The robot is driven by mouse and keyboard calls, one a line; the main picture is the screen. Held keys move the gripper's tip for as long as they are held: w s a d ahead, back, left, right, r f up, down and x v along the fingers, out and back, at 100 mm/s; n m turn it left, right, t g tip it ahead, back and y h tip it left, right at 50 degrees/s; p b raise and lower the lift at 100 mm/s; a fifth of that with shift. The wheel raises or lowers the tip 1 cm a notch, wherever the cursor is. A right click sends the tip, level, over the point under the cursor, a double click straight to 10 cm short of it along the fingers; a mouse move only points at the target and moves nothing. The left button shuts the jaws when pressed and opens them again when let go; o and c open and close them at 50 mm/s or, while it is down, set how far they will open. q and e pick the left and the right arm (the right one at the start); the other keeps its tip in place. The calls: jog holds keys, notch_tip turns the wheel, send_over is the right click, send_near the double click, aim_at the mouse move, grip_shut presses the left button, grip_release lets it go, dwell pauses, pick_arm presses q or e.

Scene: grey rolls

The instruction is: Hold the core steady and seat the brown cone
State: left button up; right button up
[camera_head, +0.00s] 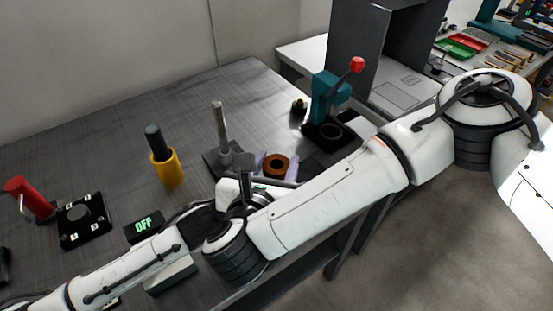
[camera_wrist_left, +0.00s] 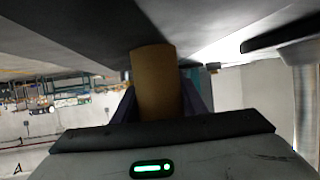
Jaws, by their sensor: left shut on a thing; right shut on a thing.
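In the left wrist view, my left gripper (camera_wrist_left: 160,98) is shut on the core, a plain tan-brown cylinder (camera_wrist_left: 157,72), with a finger on each side. In the head view, the brown cone (camera_head: 276,165) shows as an orange-brown ring with a dark centre, right of the metal post. The pale purple fingers of my right gripper (camera_head: 274,163) are closed on either side of it. My forearms hide what is below, including the left fingers and most of the core. I cannot tell whether cone and core touch.
A metal post (camera_head: 221,125) on a dark base stands left of the cone. A teal press (camera_head: 325,97) with a red knob stands behind right. A yellow cylinder (camera_head: 166,168), a black plate (camera_head: 84,220) and a red tool (camera_head: 28,197) stand left. Bare tabletop (camera_head: 130,115) lies behind.

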jog(key=shift+f, duration=0.5)
jog(key=o, duration=1.3)
jog(key=shift+o, duration=0.2)
jog(key=shift+f, duration=0.1)
notch_tip(320, 180, up, 2)
jog(key=shift+a+r, duration=0.1)
notch_tip(320, 180, up, 6)
jog(key=d+f+m+g+h, duration=0.2)
jog(key=d+f+m+h, duration=0.2)
jog(key=d, duration=1.1)
jog(key=w+d+f+m+g+h, duration=0.1)
jog(key=d+f+m+g+h, duration=0.2)
jog(key=d, duration=1.3)
notch_tip(320, 180, down, 2)
jog(key=shift+d+f+m+h, duration=0.15)
jog(key=shift+f+m+h, duration=0.1)
jog(key=shift+m+h, duration=0.4)
